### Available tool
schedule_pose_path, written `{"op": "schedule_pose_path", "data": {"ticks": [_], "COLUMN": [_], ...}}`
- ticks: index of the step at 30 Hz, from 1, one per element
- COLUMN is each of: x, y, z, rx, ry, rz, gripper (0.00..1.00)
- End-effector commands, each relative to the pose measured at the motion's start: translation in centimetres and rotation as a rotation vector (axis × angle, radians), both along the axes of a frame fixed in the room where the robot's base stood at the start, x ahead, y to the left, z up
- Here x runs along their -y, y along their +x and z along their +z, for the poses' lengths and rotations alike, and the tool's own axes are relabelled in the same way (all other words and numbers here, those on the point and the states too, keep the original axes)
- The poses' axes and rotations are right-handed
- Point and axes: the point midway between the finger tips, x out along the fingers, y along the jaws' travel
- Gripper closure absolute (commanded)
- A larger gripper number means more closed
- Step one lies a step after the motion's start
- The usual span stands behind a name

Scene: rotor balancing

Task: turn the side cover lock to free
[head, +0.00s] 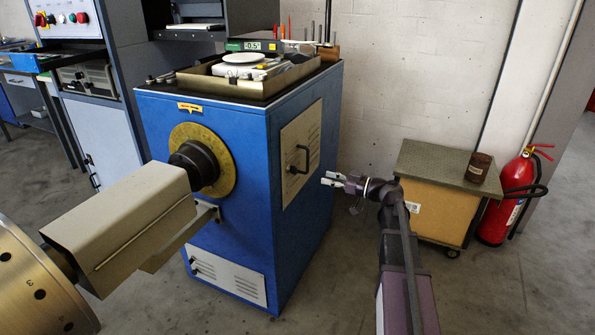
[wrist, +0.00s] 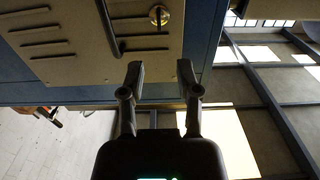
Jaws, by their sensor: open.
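The beige side cover (head: 301,143) is on the right face of the blue cabinet, with vent slots and a black handle (head: 297,160). The side cover (wrist: 75,70) fills the upper left of the wrist view. The round brass lock (wrist: 159,15) shows there at the top, beside the black handle (wrist: 110,35). A small dark slot or bar crosses the lock; I cannot read its setting. My gripper (head: 327,178) is open and empty, to the right of the cover and apart from it. In the wrist view my gripper's fingertips (wrist: 160,74) are spread below the lock.
A yellow disc (head: 212,160) and a beige housing (head: 125,225) stick out from the cabinet's front. A wheeled cart (head: 433,205) and a red fire extinguisher (head: 515,200) stand at right. The floor between cabinet and cart is clear.

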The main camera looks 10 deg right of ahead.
Motion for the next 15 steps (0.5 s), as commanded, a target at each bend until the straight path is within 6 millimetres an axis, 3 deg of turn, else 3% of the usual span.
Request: {"op": "schedule_pose_path", "data": {"ticks": [15], "x": [-6.0], "y": [4.5], "z": [0.0], "rx": [0.000], "ry": [0.000], "rz": [0.001], "gripper": [0.57]}}
